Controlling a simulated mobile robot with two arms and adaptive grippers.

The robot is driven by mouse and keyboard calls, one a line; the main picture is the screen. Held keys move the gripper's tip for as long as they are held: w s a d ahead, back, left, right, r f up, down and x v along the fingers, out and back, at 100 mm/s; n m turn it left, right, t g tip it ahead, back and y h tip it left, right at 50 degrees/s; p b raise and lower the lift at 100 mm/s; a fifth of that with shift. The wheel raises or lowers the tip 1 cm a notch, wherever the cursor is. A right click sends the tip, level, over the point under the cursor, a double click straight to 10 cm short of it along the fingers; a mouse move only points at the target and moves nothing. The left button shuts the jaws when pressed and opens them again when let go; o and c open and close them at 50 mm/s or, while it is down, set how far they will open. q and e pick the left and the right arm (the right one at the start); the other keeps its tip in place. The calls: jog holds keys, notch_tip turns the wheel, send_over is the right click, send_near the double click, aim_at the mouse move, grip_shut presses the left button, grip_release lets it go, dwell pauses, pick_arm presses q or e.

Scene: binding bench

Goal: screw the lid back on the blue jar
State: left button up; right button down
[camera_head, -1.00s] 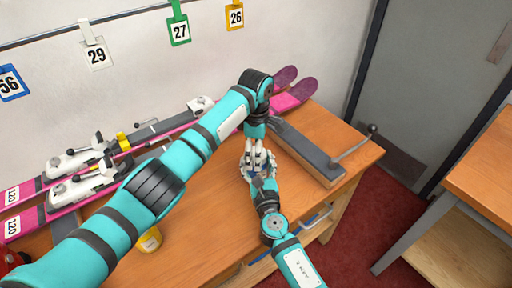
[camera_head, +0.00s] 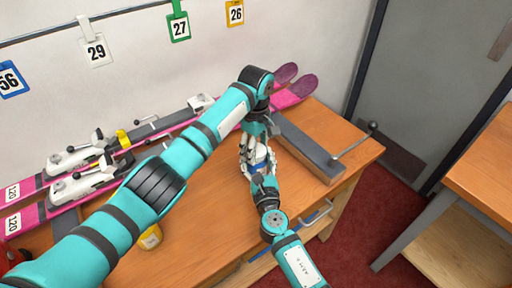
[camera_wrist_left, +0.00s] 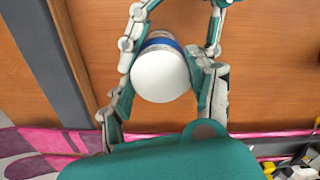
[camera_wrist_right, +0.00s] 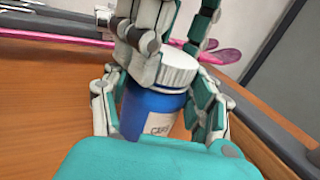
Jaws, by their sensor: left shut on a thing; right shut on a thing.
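The blue jar (camera_wrist_right: 150,108) stands upright, low between the fingers of my right gripper (camera_wrist_right: 160,100), which is shut on its body. The white lid (camera_wrist_right: 178,68) sits on top of the jar in the right wrist view; I see no clear gap under it. My left gripper (camera_wrist_left: 164,76) comes from above and is shut on the lid (camera_wrist_left: 160,77), its fingers on either side. In the head view the jar (camera_head: 259,157) is partly hidden by both grippers. How far the thread is engaged cannot be seen.
The wooden bench (camera_head: 205,225) carries pink skis (camera_head: 60,205) along the wall and a grey-topped block with a lever (camera_head: 305,150) right of the jar. A yellow tub (camera_head: 150,238) stands near the front, beside my left arm. The bench between tub and jar is clear.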

pick_arm(q)
jog(key=shift+m, duration=0.5)
jog(key=o, duration=1.3)
jog(key=shift+r, duration=0.1)
jog(key=shift+r, duration=2.2)
jog(key=shift+c, duration=0.2)
